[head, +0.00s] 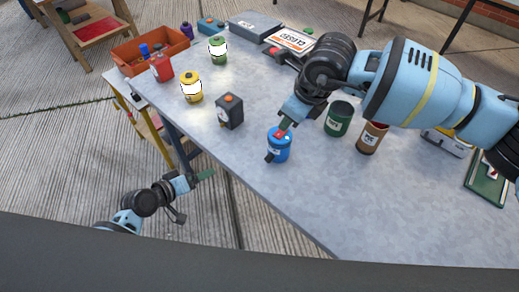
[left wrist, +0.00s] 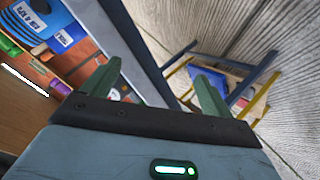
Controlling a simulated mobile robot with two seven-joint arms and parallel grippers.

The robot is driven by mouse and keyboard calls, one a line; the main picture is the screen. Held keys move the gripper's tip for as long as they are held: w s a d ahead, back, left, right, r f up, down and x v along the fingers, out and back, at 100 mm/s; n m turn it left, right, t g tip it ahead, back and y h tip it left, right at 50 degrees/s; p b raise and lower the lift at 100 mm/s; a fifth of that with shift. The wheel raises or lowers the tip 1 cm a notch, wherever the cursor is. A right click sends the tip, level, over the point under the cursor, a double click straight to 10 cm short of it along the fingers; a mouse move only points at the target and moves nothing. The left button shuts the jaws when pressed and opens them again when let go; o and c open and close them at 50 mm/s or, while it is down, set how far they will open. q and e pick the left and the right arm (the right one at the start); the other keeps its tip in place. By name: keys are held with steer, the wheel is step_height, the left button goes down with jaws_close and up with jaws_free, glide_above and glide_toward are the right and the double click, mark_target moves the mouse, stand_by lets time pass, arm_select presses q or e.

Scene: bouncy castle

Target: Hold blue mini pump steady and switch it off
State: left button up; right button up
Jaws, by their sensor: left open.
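The blue mini pump (head: 279,152) stands on the grey table in the head view, a small blue cylinder with a dark nozzle at its lower left. A red part shows at its top. My right gripper (head: 284,127) reaches down from the upper right, its green fingertips at the pump's top. The fingers overlap the red part; I cannot tell whether they touch it or how far apart they are. My left gripper (head: 203,176) is off the table's left edge, away from the pump. In the left wrist view its two green fingers (left wrist: 157,80) are apart with nothing between them.
A dark box with an orange knob (head: 230,111) stands left of the pump. A green can (head: 338,119) and a brown can (head: 372,138) stand to its right. Yellow (head: 192,88), red and green containers stand farther back. The front tabletop (head: 350,210) is clear.

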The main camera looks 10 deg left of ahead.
arm_select(q)
steer(key=w+a+r+n+t+h, duration=0.1)
steer(key=w+a+r+h, duration=0.1)
steer(key=w+r, duration=0.95)
steer(key=w+d+r+m+h, duration=0.1)
steer(key=w+d+r+m, duration=0.15)
steer(key=d+r, duration=0.55)
steer(key=w+d+r+m+h, duration=0.2)
steer(key=d+r+m, duration=0.25)
steer(key=d, duration=0.55)
steer(key=m+g+y, duration=0.1)
steer(key=m, duration=0.5)
glide_toward(271, 148)
steer(key=x, duration=0.4)
steer(key=r+x, duration=0.1)
steer(key=shift+w+d+f, duration=0.15)
steer(key=shift+w+d, duration=0.05)
steer(key=shift+w, duration=0.35)
steer(key=shift+s+f+m+g+y, duration=0.3)
steer(key=shift+x, duration=3.95)
steer(key=shift+r, duration=0.15)
